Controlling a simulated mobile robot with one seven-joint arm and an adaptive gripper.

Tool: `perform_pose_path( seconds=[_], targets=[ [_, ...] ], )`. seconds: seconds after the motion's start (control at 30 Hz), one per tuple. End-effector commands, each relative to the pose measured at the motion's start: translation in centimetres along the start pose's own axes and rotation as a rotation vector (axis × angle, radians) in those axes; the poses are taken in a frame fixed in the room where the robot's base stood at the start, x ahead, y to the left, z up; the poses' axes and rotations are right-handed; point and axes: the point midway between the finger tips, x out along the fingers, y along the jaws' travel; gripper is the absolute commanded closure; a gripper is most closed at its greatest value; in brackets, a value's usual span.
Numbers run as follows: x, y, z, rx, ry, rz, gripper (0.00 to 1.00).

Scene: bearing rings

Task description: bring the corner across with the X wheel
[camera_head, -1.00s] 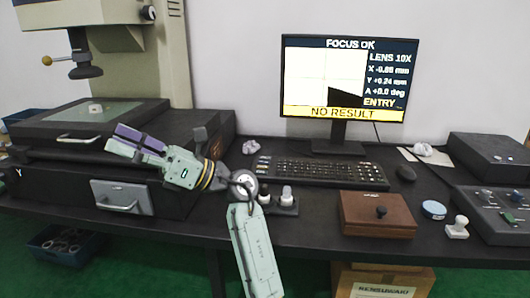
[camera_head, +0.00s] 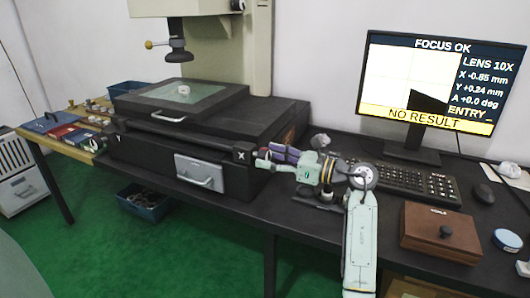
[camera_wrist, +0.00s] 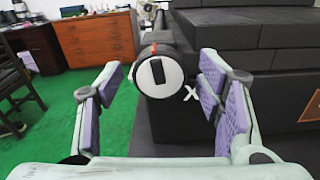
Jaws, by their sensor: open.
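The X wheel (camera_wrist: 158,72) is a round knob with a white face, a dark bar across it and an orange mark on top. In the wrist view it sits on the dark stage base beside a white X. My gripper (camera_wrist: 160,76) is open, one purple-padded finger on each side of the wheel, with visible gaps. In the head view my gripper (camera_head: 266,156) points left at the base's right end, near the X label. The monitor (camera_head: 428,85) shows a dark corner low in the light field, "X -0.85 mm" and "NO RESULT". A small pale part (camera_head: 184,90) lies on the glass stage (camera_head: 205,93).
A side table with coloured trays (camera_head: 70,135) is at left. A blue bin (camera_head: 143,203) is on the floor.

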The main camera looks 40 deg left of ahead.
Motion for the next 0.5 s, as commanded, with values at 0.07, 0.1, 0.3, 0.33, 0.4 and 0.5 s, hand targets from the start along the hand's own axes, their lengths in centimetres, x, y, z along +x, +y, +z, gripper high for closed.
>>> perform_pose_path(
  seconds=[0.07, 0.1, 0.3, 0.33, 0.4, 0.5],
  targets=[
    [1.0, 0.0, 0.1, 0.001, 0.0, 0.001, 0.39],
    [1.4, 0.0, 0.1, 0.001, 0.0, 0.002, 0.39],
    [2.1, 0.0, 0.0, 0.0, -0.001, -0.001, 0.39],
    [2.1, 0.0, 0.0, 0.0, -0.001, -0.001, 0.39],
    [2.1, 0.0, 0.0, 0.0, -0.001, -0.001, 0.39],
    [2.1, 0.0, 0.0, 0.0, -0.001, -0.001, 0.39]
  ],
)
